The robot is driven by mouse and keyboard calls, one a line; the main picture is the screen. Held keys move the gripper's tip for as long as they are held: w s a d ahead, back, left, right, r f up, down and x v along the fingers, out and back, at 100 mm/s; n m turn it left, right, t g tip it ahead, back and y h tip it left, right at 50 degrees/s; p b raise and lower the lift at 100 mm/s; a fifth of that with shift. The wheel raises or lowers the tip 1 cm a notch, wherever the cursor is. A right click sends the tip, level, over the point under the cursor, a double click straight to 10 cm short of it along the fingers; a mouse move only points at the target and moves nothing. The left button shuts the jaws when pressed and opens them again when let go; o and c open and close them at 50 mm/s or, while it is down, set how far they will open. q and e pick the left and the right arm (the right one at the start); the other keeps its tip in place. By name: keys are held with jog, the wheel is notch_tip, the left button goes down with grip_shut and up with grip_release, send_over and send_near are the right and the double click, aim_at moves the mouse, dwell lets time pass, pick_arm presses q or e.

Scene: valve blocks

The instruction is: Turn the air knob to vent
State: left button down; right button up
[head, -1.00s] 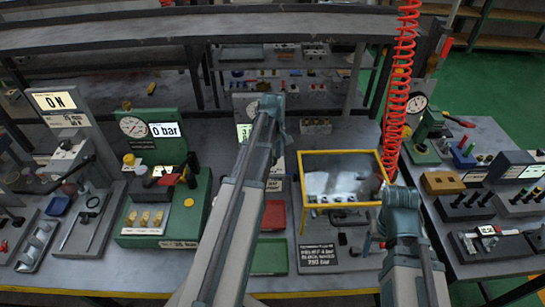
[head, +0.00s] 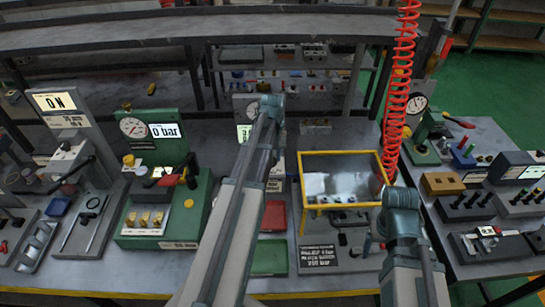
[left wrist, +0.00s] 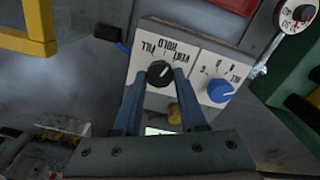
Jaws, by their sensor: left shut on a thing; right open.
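The air knob (left wrist: 160,73) is black and sits on a white plate (left wrist: 150,40) lettered FILL, HOLD and VENT, upside down in the left wrist view. My left gripper (left wrist: 158,80) is shut on it, one finger on each side. I cannot tell for certain which word its pointer faces. In the head view my left arm (head: 245,175) hides this gripper and the knob. My right arm (head: 402,225) is at the lower right of the head view; its gripper (head: 374,243) is mostly hidden, open and apart from the air knob.
A blue knob (left wrist: 220,91) is close beside the air knob on its own white plate. A yellow-framed clear guard (head: 340,154) stands between my arms. A red coiled hose (head: 400,90) hangs at the right. A green gauge stand (head: 150,225) is at the left.

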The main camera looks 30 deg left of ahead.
aim_at(273, 159)
pick_arm(q)
jog(key=m, duration=0.5)
jog(key=shift+m, duration=0.4)
dwell(0.4)
jog(key=shift+c, duration=2.3)
grip_release()
jog(key=shift+r, duration=0.1)
notch_tip(273, 159, up, 14)
jog(key=p, duration=1.4)
jog(key=shift+f, duration=0.25)
